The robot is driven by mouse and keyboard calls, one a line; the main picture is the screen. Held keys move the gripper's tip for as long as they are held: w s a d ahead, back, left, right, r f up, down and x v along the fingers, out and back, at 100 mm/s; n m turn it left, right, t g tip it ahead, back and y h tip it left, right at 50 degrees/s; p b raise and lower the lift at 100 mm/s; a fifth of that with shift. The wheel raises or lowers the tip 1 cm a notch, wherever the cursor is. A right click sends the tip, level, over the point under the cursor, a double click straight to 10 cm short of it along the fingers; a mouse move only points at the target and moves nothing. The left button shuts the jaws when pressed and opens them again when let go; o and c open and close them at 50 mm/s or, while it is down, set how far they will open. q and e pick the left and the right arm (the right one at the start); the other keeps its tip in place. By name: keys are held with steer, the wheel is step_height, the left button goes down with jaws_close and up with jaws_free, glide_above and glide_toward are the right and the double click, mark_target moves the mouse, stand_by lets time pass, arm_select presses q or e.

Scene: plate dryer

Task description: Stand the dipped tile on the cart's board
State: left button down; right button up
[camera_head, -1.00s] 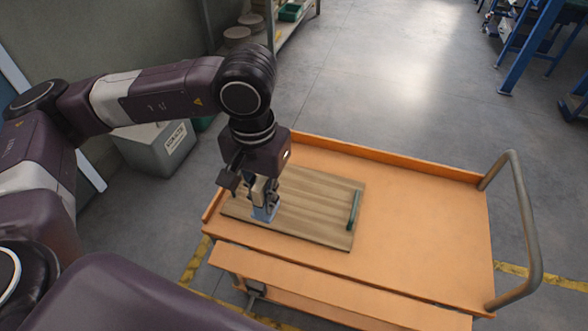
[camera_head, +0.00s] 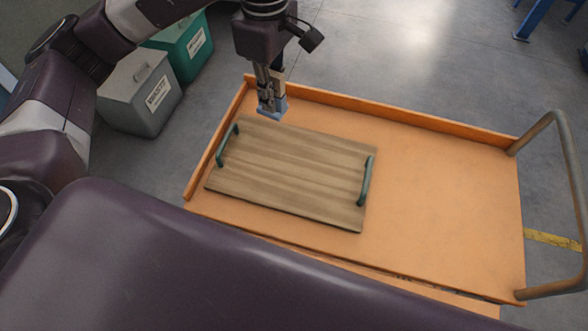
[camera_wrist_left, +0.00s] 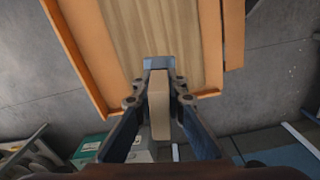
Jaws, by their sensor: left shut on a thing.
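My left gripper (camera_head: 271,105) is above the far left edge of the cart's wooden board (camera_head: 292,172). It is shut on a small tile, beige on its upper part (camera_head: 279,83) and blue at its lower end (camera_head: 274,113). The tile hangs upright, blue end down, and seems to be clear of the board. In the left wrist view the beige tile (camera_wrist_left: 159,107) sits between the two fingers, with the wooden board (camera_wrist_left: 158,25) beyond it. The board lies flat on the orange cart and has a dark green handle at each end. My right gripper is not in view.
The orange cart (camera_head: 440,210) has a raised lip (camera_head: 400,114) along its far side and a metal push handle (camera_head: 570,190) at the right. Its deck right of the board is bare. A grey bin (camera_head: 140,95) and a green bin (camera_head: 182,48) stand on the floor at left.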

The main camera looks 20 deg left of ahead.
arm_select(q)
steer(key=shift+w+f+n, duration=0.25)
steer(key=shift+n, duration=0.25)
steer(key=shift+f+n+b, duration=0.15)
steer(key=shift+n+b, duration=0.15)
steer(key=shift+n, duration=0.2)
steer(key=p, duration=0.2)
glide_above(279, 162)
step_height(279, 162, down, 14)
steer(key=shift+f, duration=0.25)
step_height(279, 162, down, 5)
steer(key=shift+f+p, duration=0.1)
steer(key=shift+p, duration=0.2)
steer(key=shift+w, duration=0.1)
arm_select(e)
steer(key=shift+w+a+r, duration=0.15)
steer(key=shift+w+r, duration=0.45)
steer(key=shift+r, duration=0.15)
arm_select(q)
steer(key=shift+f, duration=0.2)
steer(key=c, duration=2)
jaws_free()
steer(key=shift+o, duration=0.2)
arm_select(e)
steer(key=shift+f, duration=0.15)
